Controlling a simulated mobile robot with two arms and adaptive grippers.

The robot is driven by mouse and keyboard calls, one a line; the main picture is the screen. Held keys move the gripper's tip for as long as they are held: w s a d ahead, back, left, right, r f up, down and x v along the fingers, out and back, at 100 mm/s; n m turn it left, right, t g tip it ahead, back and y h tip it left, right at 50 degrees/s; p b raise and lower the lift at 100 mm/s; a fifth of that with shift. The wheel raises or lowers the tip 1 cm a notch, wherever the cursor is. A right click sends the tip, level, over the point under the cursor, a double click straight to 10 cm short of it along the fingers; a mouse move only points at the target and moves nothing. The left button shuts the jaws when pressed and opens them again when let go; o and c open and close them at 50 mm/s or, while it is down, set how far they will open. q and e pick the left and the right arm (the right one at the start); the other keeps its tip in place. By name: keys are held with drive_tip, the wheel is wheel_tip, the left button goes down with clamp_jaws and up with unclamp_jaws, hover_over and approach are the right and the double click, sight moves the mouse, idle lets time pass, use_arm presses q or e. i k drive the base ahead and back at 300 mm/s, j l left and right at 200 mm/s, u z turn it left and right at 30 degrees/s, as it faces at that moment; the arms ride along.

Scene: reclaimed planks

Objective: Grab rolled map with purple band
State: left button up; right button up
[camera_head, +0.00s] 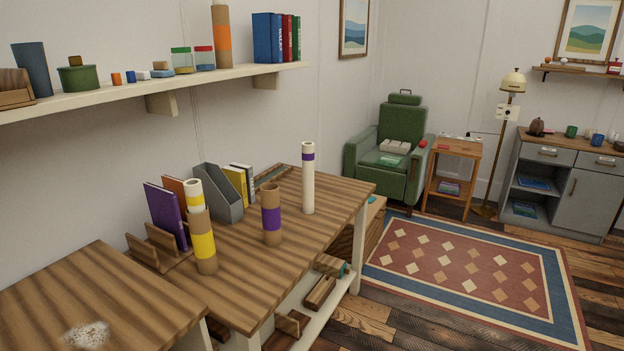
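A tall cream roll with a narrow purple band near its top, the rolled map (308,190), stands upright on the wooden table (310,233) near its right end. A shorter brown cardboard tube with a wide purple band (271,228) stands upright in front and to the left of it. A brown tube with a yellow band (205,255) stands farther left, and a cream roll with a yellow band (193,192) stands just behind it. Neither of my grippers is in view.
A grey file holder (222,192), upright books and a wooden rack (160,248) line the table's wall side. A wall shelf (130,92) above holds an orange-banded tube (221,40) and small items. A patterned rug (470,270) covers open floor to the right.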

sight(308, 147)
drive_tip(key=i+l+u, duration=0.1)
drive_tip(key=i+l, duration=0.35)
drive_tip(key=l, duration=0.2)
drive_tip(key=i+l+u, duration=0.15)
drive_tip(key=i+l, duration=0.3)
drive_tip(key=l, duration=0.2)
drive_tip(key=i+l+u, duration=0.15)
drive_tip(key=l, duration=0.2)
drive_tip(key=i+l, duration=0.25)
drive_tip(key=l, duration=0.15)
drive_tip(key=i+l+u, duration=0.15)
drive_tip(key=l, duration=0.2)
drive_tip(key=i, duration=0.05)
